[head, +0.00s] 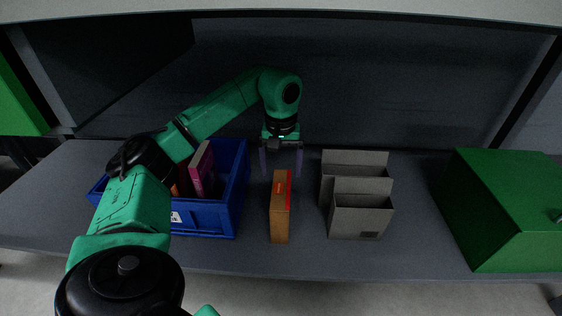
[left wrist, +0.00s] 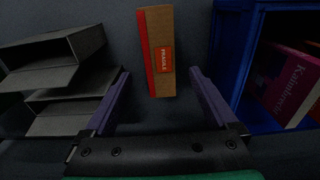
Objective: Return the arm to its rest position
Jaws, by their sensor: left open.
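My left arm, green and black, reaches in from the left across the shelf in the head view. My left gripper (head: 281,160) points down with its two purple fingers apart and nothing between them. It is above and just behind a brown cardboard box (head: 280,212) with a red strip, which stands on the shelf. In the left wrist view the open left gripper (left wrist: 157,100) shows at the bottom, and the box (left wrist: 160,55) with its red label lies beyond the fingertips, apart from them. My right gripper is not in view.
A blue bin (head: 217,218) holding books stands left of the box, partly behind my arm. A grey stepped file holder (head: 360,220) stands to the right. A green box (head: 495,215) is at the far right. Bare shelf shows between the holder and the green box.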

